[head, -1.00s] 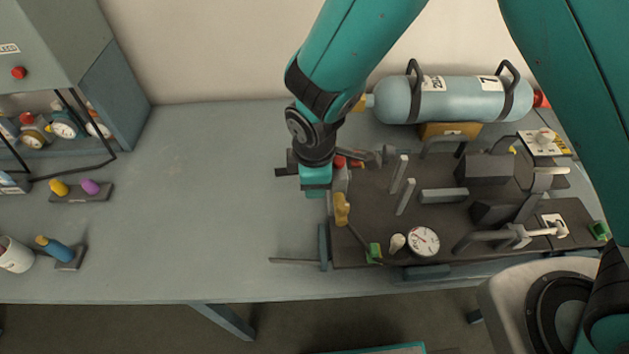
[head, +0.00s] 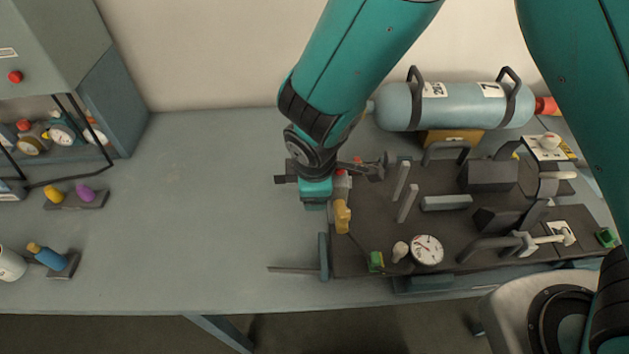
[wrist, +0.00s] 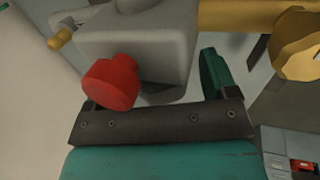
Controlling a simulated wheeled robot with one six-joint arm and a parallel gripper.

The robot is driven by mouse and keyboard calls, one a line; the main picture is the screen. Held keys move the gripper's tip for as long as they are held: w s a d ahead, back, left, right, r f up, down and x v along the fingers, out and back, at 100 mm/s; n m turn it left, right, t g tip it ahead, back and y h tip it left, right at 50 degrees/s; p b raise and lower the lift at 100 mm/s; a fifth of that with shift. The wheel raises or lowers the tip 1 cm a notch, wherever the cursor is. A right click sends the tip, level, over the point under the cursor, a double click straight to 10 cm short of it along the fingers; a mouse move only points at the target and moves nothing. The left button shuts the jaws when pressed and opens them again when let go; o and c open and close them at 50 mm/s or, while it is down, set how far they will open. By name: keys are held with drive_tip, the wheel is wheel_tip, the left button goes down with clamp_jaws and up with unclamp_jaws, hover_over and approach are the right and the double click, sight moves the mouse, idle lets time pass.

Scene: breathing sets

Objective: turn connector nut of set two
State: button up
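In the head view, a pale blue cylinder (head: 455,105) with two dark handles lies at the back right. A dark board (head: 440,215) with fittings and a white dial gauge (head: 427,250) is in front of it. My gripper (head: 315,192) is at the board's left end, beside a brass-yellow fitting (head: 342,216). In the wrist view, a grey block (wrist: 140,45) with a red knob (wrist: 112,82) is just ahead of my gripper (wrist: 150,85). One teal finger stands right of the block; the other is mostly behind the knob. The fingers are apart. I cannot tell which part is set two's connector nut.
A brass tube and round brass knob (wrist: 298,45) are close at the right in the wrist view. A grey cabinet (head: 50,50) and small stands with coloured parts (head: 75,197) are at the left. The table (head: 200,170) is clear between them and the board.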

drive_tip(key=b+v, duration=0.2)
drive_tip(key=v, duration=1.5)
drive_tip(key=shift+r, duration=0.15)
drive_tip(key=shift+s+d, duration=0.1)
drive_tip(key=shift+d, duration=0.05)
